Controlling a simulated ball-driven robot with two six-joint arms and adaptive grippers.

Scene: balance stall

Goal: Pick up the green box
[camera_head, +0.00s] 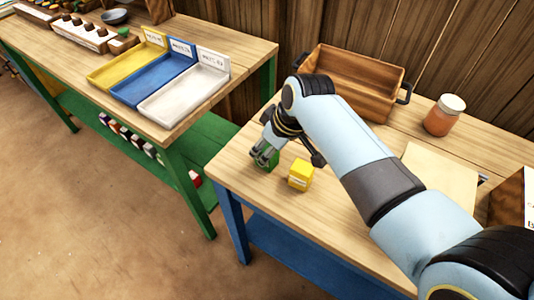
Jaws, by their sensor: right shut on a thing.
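The green box (271,163) is near the left front corner of the right-hand table. My right gripper (265,157) is shut on it from above, and its fingers hide part of the box. I cannot tell whether the box still touches the table top. A yellow box (300,175) with a pale label stands on the table just right of the green box, close to it. My left gripper is not in view.
The right-hand table (310,220) also bears a wooden crate (370,97) with dark handles, an orange jar (444,115) and a pale board (440,175). The left table has yellow (130,62), blue (155,82) and white (185,95) trays. A gap separates the tables.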

